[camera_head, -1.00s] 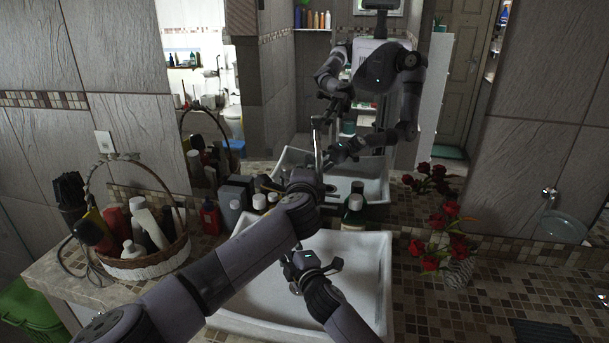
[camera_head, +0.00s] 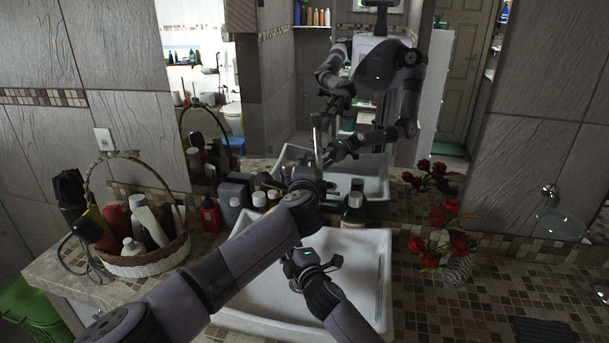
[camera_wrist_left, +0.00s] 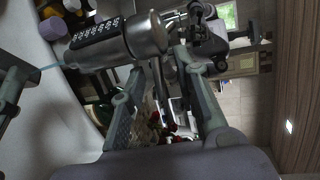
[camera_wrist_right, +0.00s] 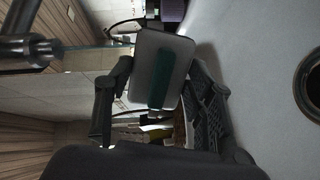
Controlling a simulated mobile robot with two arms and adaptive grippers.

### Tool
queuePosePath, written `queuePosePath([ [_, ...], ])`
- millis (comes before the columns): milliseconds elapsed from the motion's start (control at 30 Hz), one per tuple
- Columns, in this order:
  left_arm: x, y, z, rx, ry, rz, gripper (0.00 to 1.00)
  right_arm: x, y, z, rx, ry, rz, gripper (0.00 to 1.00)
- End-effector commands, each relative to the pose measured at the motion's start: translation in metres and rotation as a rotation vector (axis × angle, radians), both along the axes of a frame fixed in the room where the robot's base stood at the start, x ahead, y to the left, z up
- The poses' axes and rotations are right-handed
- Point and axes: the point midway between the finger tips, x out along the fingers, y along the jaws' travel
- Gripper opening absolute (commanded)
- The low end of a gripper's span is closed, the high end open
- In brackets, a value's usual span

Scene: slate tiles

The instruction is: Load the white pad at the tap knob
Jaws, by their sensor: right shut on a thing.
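The white pad (camera_wrist_right: 147,62), pale grey in shade with a dark green strip across it, is between the fingers of my right gripper (camera_wrist_right: 160,108), which is shut on it. In the head view my right gripper (camera_head: 312,262) is over the sink basin. The metal tap (camera_wrist_left: 147,35) fills the top of the left wrist view, its knob hard to make out. My left gripper (camera_wrist_left: 165,95) has its fingers apart beside the tap; whether they touch it is unclear. In the head view my left gripper (camera_head: 308,180) is behind the basin, and my arm hides most of the tap.
The white sink basin (camera_head: 368,290) is below my arms. A basket (camera_head: 145,262) of bottles stands at the left. Several bottles (camera_head: 236,208) line the back of the counter. Red roses in a glass vase (camera_head: 458,270) stand right of the basin. A mirror is behind.

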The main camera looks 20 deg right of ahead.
Motion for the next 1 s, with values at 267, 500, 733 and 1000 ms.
queuePosePath([
  [267,-0.015,0.007,0.002,-0.001,0.001,-0.002,0.29,0.000,0.000,0.000,0.000,0.000,0.000,0.07],
  [500,-0.042,0.018,0.007,-0.002,0.002,-0.002,0.29,0.000,0.000,0.000,0.000,0.000,0.000,0.07],
  [733,-0.072,0.031,0.013,-0.001,0.001,-0.001,0.29,0.000,0.000,0.000,0.000,0.000,0.000,0.07],
  [1000,-0.100,0.043,0.019,0.000,0.001,0.000,0.29,0.000,0.000,0.000,0.000,0.000,0.000,0.07],
])
